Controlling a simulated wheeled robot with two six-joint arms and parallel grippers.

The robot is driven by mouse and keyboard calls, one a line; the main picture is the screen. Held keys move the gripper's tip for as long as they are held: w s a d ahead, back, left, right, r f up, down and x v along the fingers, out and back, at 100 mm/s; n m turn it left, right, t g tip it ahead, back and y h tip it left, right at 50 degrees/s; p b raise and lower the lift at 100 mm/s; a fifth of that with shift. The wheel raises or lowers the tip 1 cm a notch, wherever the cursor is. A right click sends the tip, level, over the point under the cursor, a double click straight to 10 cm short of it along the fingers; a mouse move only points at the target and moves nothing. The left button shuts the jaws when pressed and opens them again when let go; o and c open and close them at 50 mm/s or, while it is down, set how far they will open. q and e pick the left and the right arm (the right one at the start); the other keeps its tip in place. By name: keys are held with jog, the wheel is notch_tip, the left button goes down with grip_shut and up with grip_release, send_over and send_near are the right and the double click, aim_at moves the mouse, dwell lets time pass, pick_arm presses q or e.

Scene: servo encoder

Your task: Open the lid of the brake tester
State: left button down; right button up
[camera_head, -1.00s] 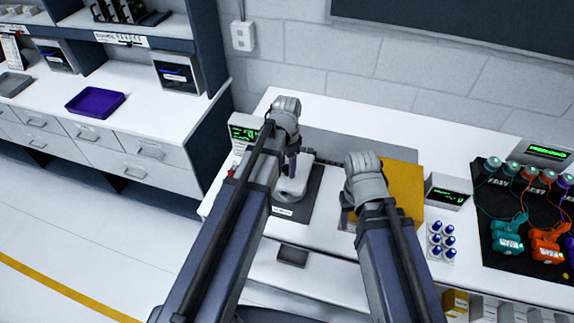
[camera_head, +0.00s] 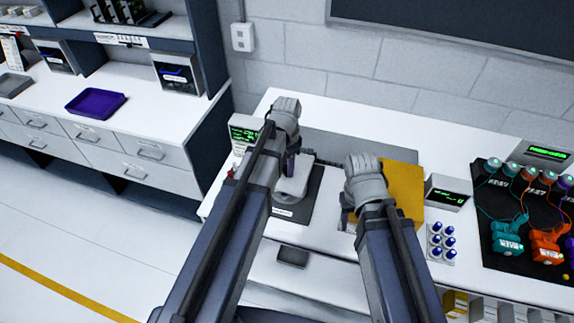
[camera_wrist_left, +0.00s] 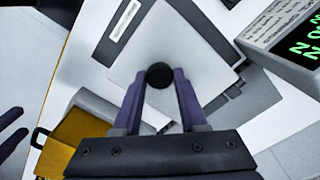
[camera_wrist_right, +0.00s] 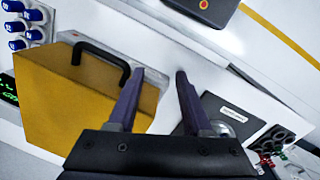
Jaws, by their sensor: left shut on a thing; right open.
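The brake tester, a pale grey device, stands on a dark labelled mat (camera_head: 309,206) at the left part of the bench. In the left wrist view its flat light grey lid (camera_wrist_left: 195,45) carries a round black knob (camera_wrist_left: 159,75). My left gripper (camera_wrist_left: 158,84) is over the lid with its fingers shut on this knob. My left arm hides part of the device in the head view. My right gripper (camera_wrist_right: 160,74) is open and empty, above the bench near a yellow box (camera_wrist_right: 65,100).
The yellow box has a black handle (camera_wrist_right: 101,62). A green-lit display unit (camera_wrist_left: 285,30) stands close to the tester. A second display (camera_head: 447,191), blue-capped parts (camera_head: 441,240) and a dark mat with coloured devices (camera_head: 507,243) lie to the right. A wall is behind.

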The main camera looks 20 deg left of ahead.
pick_arm(q)
jog(key=shift+w, duration=0.1)
dwell(0.6)
jog(key=shift+w+r+p, duration=0.25)
jog(key=shift+r+p, duration=0.25)
jog(key=w+r+g+p, duration=0.2)
jog(key=w+r, duration=0.1)
jog(key=w, duration=0.4)
jog(key=w+r+g+p, duration=0.2)
jog(key=w+r, duration=0.1)
jog(key=w, duration=0.3)
jog(key=shift+w+d+r+p, duration=0.2)
jog(key=shift+w+r+p, duration=0.15)
jog(key=shift+w+p, duration=0.05)
jog(key=shift+g, duration=0.3)
